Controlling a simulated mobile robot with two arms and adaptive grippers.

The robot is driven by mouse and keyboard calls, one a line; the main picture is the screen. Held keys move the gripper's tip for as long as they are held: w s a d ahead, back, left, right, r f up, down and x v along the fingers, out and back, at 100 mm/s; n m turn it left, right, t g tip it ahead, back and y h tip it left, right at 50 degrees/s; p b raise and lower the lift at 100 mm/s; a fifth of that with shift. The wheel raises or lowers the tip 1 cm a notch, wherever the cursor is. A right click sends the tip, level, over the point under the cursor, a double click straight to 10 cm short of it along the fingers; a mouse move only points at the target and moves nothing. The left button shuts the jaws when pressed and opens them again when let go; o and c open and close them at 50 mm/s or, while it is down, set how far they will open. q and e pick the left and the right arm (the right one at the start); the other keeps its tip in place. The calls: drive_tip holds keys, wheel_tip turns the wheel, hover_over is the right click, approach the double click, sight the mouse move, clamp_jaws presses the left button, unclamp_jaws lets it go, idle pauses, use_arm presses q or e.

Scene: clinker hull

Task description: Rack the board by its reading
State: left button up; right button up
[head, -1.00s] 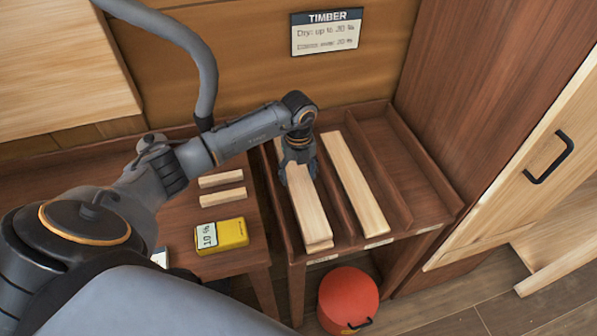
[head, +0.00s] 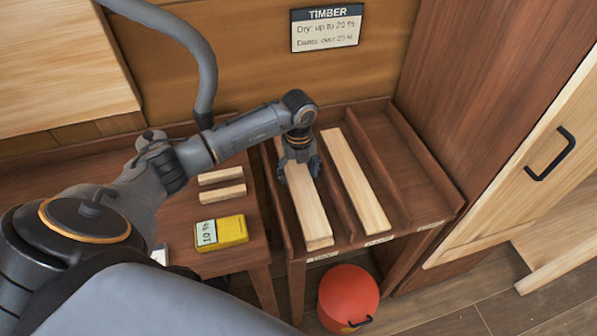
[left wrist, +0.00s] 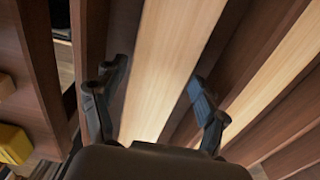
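A pale board (head: 309,208) lies lengthwise in the left bay of the brown rack (head: 421,172); its near end looks doubled, as if on another board. My left gripper (head: 299,174) is over its far part. In the left wrist view my left gripper (left wrist: 157,80) has its fingers apart, one on each side of the board (left wrist: 165,55), with gaps showing. Another pale board (head: 355,180) lies in the middle bay; the right bay is empty. A yellow meter (head: 232,230) on the left bench has a display that seems to read 10 %. My right gripper is out of view.
The TIMBER sign (head: 326,28) on the wall gives dry up to 20 % and damp over 20 %. Two short wood strips (head: 221,193) lie on the bench (head: 185,222). Low dividers separate the bays. A red bucket (head: 348,296) stands on the floor below the rack.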

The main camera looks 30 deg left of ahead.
use_arm(q)
drive_tip(key=shift+o, duration=0.6)
drive_tip(key=shift+r, duration=0.1)
wheel_tip(320, 180, up, 12)
